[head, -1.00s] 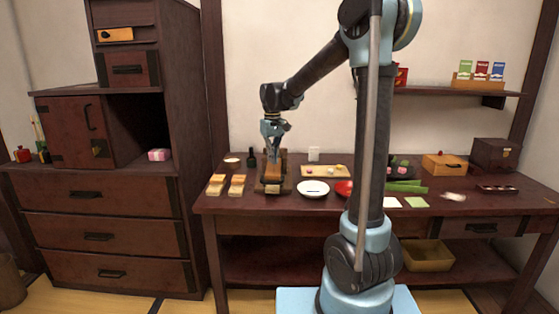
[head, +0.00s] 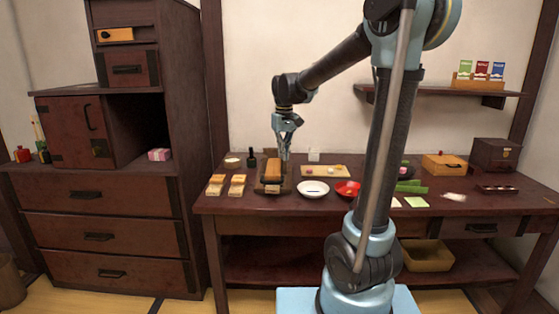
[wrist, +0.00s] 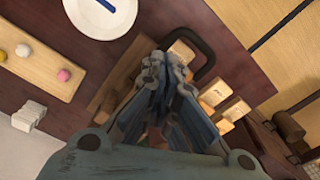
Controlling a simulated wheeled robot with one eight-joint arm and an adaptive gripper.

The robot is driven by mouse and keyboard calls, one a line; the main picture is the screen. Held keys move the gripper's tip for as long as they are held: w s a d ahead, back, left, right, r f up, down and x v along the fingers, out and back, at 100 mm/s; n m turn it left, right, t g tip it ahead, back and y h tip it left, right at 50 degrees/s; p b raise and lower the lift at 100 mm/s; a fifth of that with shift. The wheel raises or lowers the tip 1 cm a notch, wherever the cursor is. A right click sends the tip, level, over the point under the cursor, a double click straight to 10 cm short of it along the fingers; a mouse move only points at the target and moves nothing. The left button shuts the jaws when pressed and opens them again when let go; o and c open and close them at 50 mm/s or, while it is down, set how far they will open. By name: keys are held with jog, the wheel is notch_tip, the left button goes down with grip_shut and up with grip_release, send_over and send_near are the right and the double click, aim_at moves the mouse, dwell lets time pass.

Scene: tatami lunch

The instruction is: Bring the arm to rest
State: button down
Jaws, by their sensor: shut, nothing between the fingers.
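My gripper (head: 286,152) is above the dark table (head: 330,207), pointing down, a little right of a wooden stand with an orange-brown block (head: 272,167). In the wrist view my gripper (wrist: 172,62) has its fingers together, with nothing held. The fingers hide part of the stand below. My arm reaches from its base at the right over to the left part of the table.

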jog(key=s+d+f+m+t, duration=0.1)
jog(key=s+d+f+m, duration=0.15)
jog(key=s+d, duration=1)
jog(key=s+d+f+m, duration=0.1)
jog(key=s+d+f, duration=0.1)
jog(key=s+f, duration=0.4)
jog(key=s+d+f+m+t, duration=0.1)
jog(key=s+d+f, duration=0.2)
jog(key=s+f, duration=0.3)
jog(key=s, duration=0.3)
jog(key=shift+s, duration=0.25)
jog(key=shift+w+f, duration=0.25)
jog(key=shift+w, duration=0.2)
jog(key=shift+a, duration=0.1)
